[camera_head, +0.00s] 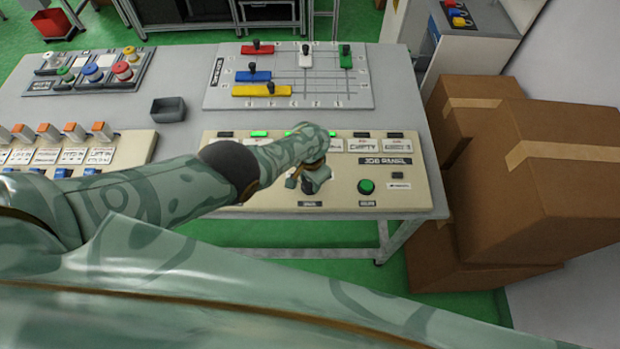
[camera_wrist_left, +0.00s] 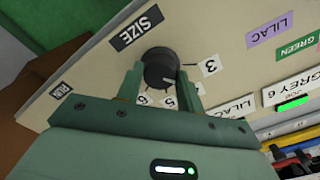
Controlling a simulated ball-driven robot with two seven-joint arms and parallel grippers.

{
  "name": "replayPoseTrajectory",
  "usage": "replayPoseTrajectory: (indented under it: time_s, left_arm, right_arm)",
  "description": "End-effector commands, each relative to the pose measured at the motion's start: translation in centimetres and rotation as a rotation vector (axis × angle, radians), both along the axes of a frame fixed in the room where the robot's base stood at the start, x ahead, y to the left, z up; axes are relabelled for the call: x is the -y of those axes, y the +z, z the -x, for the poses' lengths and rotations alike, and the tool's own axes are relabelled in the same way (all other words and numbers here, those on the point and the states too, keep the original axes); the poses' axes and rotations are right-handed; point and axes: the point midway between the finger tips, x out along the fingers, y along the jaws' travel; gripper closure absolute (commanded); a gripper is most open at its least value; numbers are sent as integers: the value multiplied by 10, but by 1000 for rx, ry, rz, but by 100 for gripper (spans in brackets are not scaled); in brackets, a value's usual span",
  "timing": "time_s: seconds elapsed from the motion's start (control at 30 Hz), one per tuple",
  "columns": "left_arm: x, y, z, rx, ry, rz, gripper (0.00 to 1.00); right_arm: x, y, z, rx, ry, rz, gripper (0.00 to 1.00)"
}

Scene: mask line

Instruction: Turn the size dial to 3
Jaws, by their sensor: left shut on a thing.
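The size dial (camera_wrist_left: 160,66) is a round black knob on the cream job panel, beside a black SIZE label (camera_wrist_left: 137,28). My left gripper (camera_wrist_left: 161,82) is shut on it, one finger on each side. The 3 mark (camera_wrist_left: 209,67) lies to the dial's right in the left wrist view; the 5 and 6 marks show below it, between the fingers. Which mark the dial points at cannot be told. In the head view my left gripper (camera_head: 309,178) reaches down over the front of the job panel (camera_head: 400,175) and mostly hides the dial. My right gripper is not in view.
A green button (camera_head: 366,187) sits on the panel right of the gripper. A grey slider board (camera_head: 350,92) lies behind, with a small dark tray (camera_head: 168,109) to its left. A switch panel (camera_head: 128,150) is at left. Cardboard boxes (camera_head: 540,180) stand right of the table.

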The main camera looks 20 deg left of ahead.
Motion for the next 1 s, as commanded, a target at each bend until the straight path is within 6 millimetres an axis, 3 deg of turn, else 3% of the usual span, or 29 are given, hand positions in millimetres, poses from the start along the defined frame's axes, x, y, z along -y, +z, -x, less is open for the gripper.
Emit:
replayPoseTrajectory:
  time_s: [0.5,1.0]
  left_arm:
    - [1,0,1,-1,349,0,86]
    - [0,0,0,0,423,1,86]
  right_arm:
    - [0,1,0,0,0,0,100]
    - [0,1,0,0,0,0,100]
